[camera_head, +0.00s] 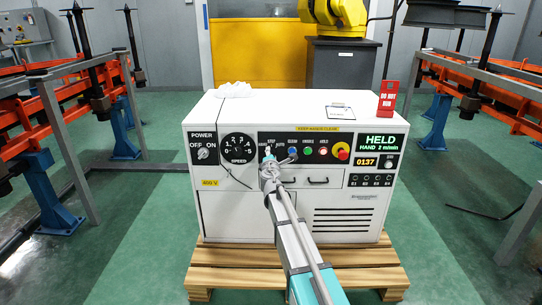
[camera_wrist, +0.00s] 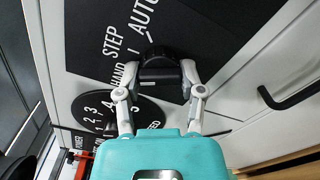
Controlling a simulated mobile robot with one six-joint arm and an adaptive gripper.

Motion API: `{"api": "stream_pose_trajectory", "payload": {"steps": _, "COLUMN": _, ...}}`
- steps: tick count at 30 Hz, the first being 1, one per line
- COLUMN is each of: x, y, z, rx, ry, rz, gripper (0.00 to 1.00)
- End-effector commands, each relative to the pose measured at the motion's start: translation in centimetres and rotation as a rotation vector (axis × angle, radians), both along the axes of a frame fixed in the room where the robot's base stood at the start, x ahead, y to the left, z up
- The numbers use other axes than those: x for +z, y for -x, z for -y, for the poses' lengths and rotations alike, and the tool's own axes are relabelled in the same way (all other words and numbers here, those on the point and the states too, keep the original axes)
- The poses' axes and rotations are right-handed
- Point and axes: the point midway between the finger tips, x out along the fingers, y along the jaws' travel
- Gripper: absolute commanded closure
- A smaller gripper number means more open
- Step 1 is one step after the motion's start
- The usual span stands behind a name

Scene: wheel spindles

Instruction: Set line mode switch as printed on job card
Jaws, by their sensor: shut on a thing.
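The line mode switch is a black rotary knob (camera_wrist: 160,72) on a black panel. The words HAND, STEP and AUTO are printed around it in the wrist view. My gripper (camera_wrist: 160,76) is shut on the knob, one fingertip at each side of its grip bar. I cannot tell which word the knob's pointer faces. In the head view my gripper (camera_head: 268,163) reaches the cabinet's front panel and hides most of the switch. The screen (camera_head: 380,141) reads HELD, HAND 2 m/min. A clipboard with a white card (camera_head: 340,111) lies on the cabinet top; its print is too small to read.
The white cabinet (camera_head: 240,215) stands on a wooden pallet (camera_head: 235,256). Beside the switch are a SPEED dial (camera_head: 238,148), a POWER switch (camera_head: 203,153), coloured buttons and a red emergency stop (camera_head: 342,151). A red DO NOT RUN sign (camera_head: 388,97) stands on top. Drawer handles sit below.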

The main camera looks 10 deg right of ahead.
Motion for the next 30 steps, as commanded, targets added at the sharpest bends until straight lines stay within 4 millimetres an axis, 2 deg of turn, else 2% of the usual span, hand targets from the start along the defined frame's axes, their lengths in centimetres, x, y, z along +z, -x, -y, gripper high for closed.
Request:
{"api": "stream_pose_trajectory", "payload": {"steps": 12, "x": -0.02, "y": -0.18, "z": 0.04, "rx": 0.000, "ry": 0.254, "rz": -0.048, "gripper": 0.97}}
{"api": "stream_pose_trajectory", "payload": {"steps": 29, "x": -0.01, "y": -0.20, "z": 0.09, "rx": -0.001, "ry": 0.298, "rz": -0.055, "gripper": 0.97}}
{"api": "stream_pose_trajectory", "payload": {"steps": 30, "x": -0.01, "y": -0.21, "z": 0.09, "rx": -0.001, "ry": 0.298, "rz": -0.055, "gripper": 0.46}}
